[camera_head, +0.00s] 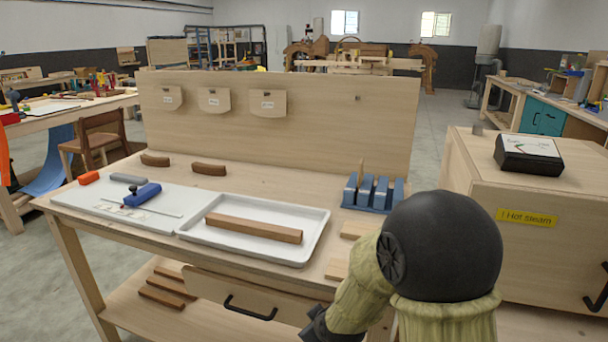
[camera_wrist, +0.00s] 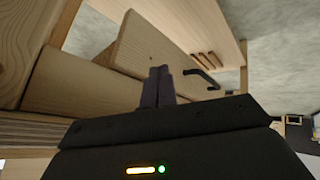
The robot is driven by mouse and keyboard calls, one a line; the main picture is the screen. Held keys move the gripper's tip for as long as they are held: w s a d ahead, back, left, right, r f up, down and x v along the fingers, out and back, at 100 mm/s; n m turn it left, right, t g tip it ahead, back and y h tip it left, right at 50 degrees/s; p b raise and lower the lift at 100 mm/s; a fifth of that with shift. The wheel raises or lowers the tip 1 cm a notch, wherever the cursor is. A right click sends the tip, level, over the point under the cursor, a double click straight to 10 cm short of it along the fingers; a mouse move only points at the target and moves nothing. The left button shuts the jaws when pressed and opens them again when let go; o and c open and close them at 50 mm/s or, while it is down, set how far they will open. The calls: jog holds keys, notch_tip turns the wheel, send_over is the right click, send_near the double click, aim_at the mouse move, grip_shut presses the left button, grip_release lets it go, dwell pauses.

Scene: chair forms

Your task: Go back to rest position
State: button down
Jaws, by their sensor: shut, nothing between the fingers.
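My gripper (camera_wrist: 159,86) is shut and empty in the wrist view. Its two dark fingers are together in front of the bench's drawer front (camera_wrist: 150,58), and I cannot tell the exact gap. In the head view my arm is folded low at the bench's front right, and the fingers are hidden or out of frame. The workbench (camera_head: 120,222) stands ahead, with a drawer and dark handle (camera_head: 250,308) below its top. The handle also shows in the wrist view (camera_wrist: 202,77).
A white tray (camera_head: 313,246) holds a wooden bar (camera_head: 253,228). A blue clamp tool (camera_head: 141,194) lies on a white mat at left. A blue rack (camera_head: 372,194) stands at the back right. The "Hot steam" box (camera_head: 470,190) is close to my arm's right. Wood strips lie on the lower shelf.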

jog(key=s+d+r+m+g+h, duration=0.1)
jog(key=s+d+r+m+g, duration=0.2)
jog(key=s+d, duration=0.4)
jog(key=s+d+r+m+g+h, duration=0.1)
jog(key=s+d+m+g, duration=0.1)
jog(key=s+d+m, duration=0.55)
notch_tip(320, 180, up, 22)
jog(key=a+n+p, duration=0.2)
jog(key=p, duration=2)
jog(key=shift+s+a+p, duration=0.25)
jog(key=shift+s+p, duration=0.1)
jog(key=shift+s, duration=0.05)
